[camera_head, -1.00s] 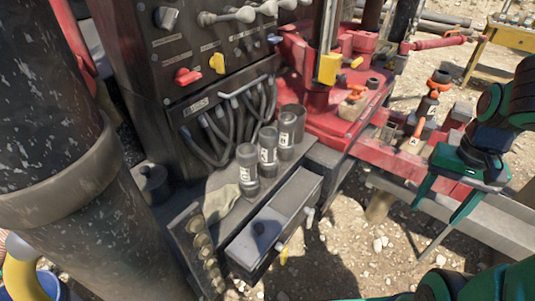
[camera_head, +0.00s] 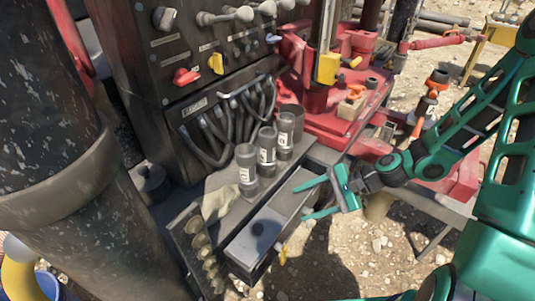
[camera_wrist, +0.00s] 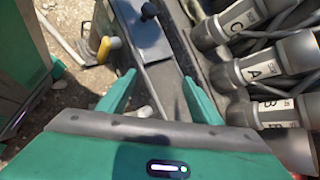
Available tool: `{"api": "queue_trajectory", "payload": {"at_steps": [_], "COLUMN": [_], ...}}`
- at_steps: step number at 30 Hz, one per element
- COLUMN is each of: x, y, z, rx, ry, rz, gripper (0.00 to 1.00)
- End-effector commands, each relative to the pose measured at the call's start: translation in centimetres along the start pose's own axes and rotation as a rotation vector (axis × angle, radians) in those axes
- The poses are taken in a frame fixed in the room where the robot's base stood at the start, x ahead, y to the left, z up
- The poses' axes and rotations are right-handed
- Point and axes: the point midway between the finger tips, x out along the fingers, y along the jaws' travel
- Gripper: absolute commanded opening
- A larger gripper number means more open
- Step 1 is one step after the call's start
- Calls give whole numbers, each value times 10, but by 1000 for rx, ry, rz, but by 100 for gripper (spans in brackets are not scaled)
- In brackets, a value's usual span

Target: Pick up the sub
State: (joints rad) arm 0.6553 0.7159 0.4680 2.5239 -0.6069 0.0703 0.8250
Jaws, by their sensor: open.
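Three grey cylindrical subs with white labels stand in a row on the ledge below the control panel: the nearest (camera_head: 246,166), the middle one (camera_head: 266,148) and the far one (camera_head: 286,130). In the wrist view their labels read C (camera_wrist: 243,20), A (camera_wrist: 275,66) and B (camera_wrist: 280,110). My gripper (camera_head: 301,203) is open and empty, with its fingers pointing left over the right end of the long dark box. In the wrist view my gripper's fingers (camera_wrist: 159,77) are apart with the box between and beyond them; the subs lie to their right, untouched.
The dark box (camera_head: 265,225) lies in front of the subs, with a yellow handle (camera_head: 282,254) on its near side. A wider grey cylinder (camera_head: 293,110) stands behind the far sub. The control panel (camera_head: 200,75) with hoses rises behind. A large dark pipe (camera_head: 45,110) fills the left.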

Motion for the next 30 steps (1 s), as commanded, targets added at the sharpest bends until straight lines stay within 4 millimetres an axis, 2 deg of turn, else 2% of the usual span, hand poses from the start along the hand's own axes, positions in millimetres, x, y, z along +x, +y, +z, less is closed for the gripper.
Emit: {"api": "queue_trajectory", "payload": {"at_steps": [3,6,12,15,23,30], "x": [17,23,16,8,-2,22], "y": [-26,-53,-104,-123,-148,-170], "z": [15,26,36,37,35,42], "rx": [141,268,514,610,731,733], "ry": [-104,-192,-356,-421,-502,-506], "rz": [-131,-243,-443,-514,-602,-603], "gripper": [59,59,59,59,59,59]}}
